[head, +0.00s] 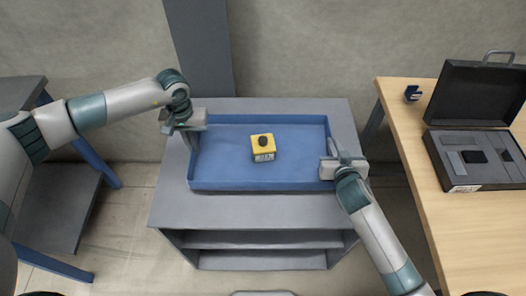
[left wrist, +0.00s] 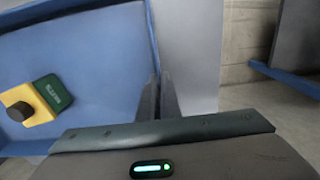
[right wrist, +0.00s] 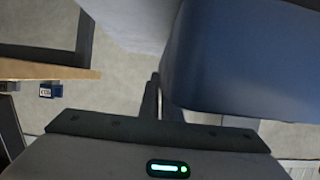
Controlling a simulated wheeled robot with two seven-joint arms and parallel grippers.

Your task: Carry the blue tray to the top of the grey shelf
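The blue tray (head: 225,178) is over the grey shelf's top (head: 235,210), inside its outline in the head view. I cannot tell whether it rests there or hangs just above. My left gripper (head: 190,142) is at the tray's left wall; in the left wrist view its fingers (left wrist: 160,98) are close together at the tray's wall (left wrist: 152,45). My right gripper (head: 334,150) is at the right wall; in the right wrist view its fingers (right wrist: 155,100) are close together by the tray's side (right wrist: 225,65). Both look shut on the tray's walls.
A yellow box (head: 263,149) with a dark knob sits in the tray. A dark rack with blue legs (head: 60,190) stands at left.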

